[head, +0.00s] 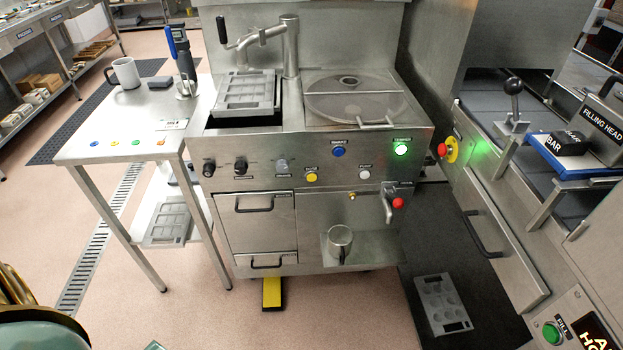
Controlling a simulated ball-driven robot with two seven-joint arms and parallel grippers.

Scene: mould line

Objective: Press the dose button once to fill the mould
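The steel dosing machine (365,228) stands in the middle of the head view. Its front panel carries a yellow button (312,177), whose small label seems to read DOSE. A white button (364,174) labelled PUMP is to its right. A blue button (338,152) and a lit green button (401,150) sit above them. A grey mould (245,91) with several cavities lies over the dark opening at the machine's top left, beside the spout pipe (290,50). I cannot tell whether its cavities hold anything. Neither of my grippers shows.
A steel side table (85,153) at left holds a mug (124,73) and a blue-handled tool (182,55). A red lever (390,204) and a metal jug (339,240) are low on the machine. Another mould (441,302) lies on the dark floor mat.

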